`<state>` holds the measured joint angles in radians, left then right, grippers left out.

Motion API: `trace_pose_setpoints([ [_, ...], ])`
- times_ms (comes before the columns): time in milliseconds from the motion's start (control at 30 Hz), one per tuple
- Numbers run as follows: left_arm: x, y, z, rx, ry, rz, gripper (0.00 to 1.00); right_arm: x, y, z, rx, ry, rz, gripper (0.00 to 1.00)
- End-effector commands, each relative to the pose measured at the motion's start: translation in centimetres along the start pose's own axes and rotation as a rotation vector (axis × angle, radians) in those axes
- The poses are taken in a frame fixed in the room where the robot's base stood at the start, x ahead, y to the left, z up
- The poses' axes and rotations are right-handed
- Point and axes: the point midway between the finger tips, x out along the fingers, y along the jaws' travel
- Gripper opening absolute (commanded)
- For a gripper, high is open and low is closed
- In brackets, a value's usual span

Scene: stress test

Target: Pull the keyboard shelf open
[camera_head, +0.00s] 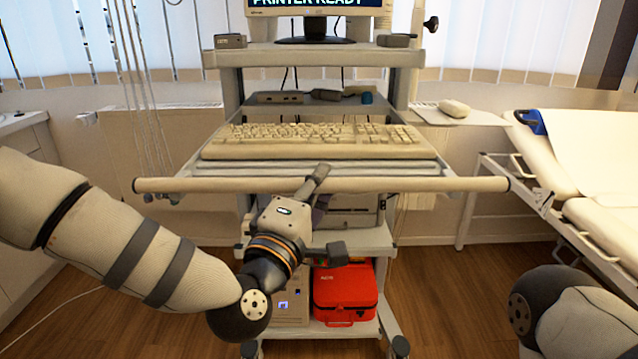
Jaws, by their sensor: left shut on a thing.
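The keyboard shelf (410,172) is a grey tray on a stress-test cart, with a beige keyboard (300,140) lying on it. A long pale handle bar (420,184) runs across the shelf's front edge. The shelf juts out in front of the cart's uprights. My left gripper (319,184) is at the middle of the bar, shut on it, with one dark finger showing over the bar. Its other finger's contact is hidden. My right arm shows only in part at the lower right; its gripper is out of view.
A monitor (310,22) stands on the cart's top shelf. Below are a red case (345,292) and a beige box (291,300). A bed (590,170) stands at the right and a counter (22,122) at the left. Cables hang at the upper left.

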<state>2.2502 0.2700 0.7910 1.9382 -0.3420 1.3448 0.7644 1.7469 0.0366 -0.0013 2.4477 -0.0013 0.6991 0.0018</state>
Motion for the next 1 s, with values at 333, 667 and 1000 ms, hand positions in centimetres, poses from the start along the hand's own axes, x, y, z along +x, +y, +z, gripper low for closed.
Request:
trace_pose_setpoints([
  [333, 0.1, 0.1, -0.1, -0.001, 0.002, 0.003, 0.00, 0.0, 0.0, 0.0, 0.000, 0.001, 0.000, 0.00],
  [667, 0.0, 0.1, -0.1, 0.000, 0.002, 0.002, 0.40, 0.0, 0.0, 0.0, 0.000, 0.000, 0.000, 0.00],
  [1000, -5.3, -0.1, 0.0, -0.002, 0.000, -0.003, 0.40, 0.0, 0.0, 0.0, 0.000, 0.000, 0.000, 0.00],
])
